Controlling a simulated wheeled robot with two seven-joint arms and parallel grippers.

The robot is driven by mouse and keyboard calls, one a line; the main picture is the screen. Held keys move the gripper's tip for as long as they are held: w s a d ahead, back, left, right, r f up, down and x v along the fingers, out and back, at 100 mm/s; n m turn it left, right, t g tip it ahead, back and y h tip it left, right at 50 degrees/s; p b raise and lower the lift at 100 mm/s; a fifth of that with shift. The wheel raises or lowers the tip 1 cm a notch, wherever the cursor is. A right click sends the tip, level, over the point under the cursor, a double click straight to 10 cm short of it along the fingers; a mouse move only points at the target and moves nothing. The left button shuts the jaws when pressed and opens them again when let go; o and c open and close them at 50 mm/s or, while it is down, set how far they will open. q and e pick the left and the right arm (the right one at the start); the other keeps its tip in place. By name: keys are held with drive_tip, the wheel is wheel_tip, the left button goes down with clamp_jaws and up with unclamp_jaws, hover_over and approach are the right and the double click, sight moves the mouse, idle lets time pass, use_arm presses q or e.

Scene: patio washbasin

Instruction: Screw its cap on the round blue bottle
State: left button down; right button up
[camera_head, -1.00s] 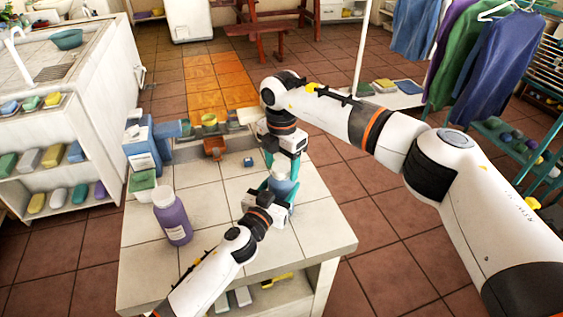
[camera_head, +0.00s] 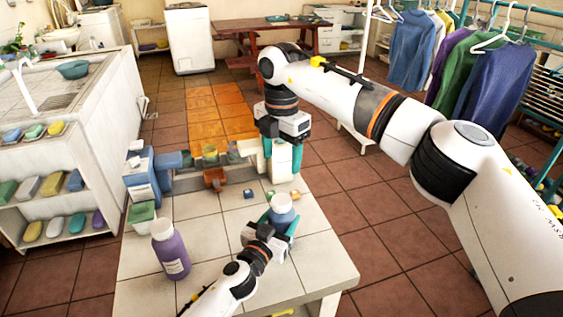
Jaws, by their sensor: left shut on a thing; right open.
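The round blue bottle (camera_head: 283,207) stands upright near the right side of the tiled table (camera_head: 205,207), with a pale rounded top. I cannot tell whether that top is its cap or how tightly any cap sits. My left gripper (camera_head: 279,228) is shut on the bottle, its teal fingers around the body and hiding the lower part. My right gripper (camera_head: 283,176) is open above and behind the bottle, fingers pointing down, apart from it.
A purple bottle with a white top (camera_head: 171,250) stands at the front left. A green-and-white box (camera_head: 141,217) and a blue box (camera_head: 143,181) are on the left. A small blue block (camera_head: 248,194) lies behind the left gripper. The table's middle is clear.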

use_arm(q)
drive_tip(key=shift+c, duration=1.6)
unclamp_jaws()
drive_tip(key=shift+s, duration=0.1)
drive_tip(key=v, duration=1.2)
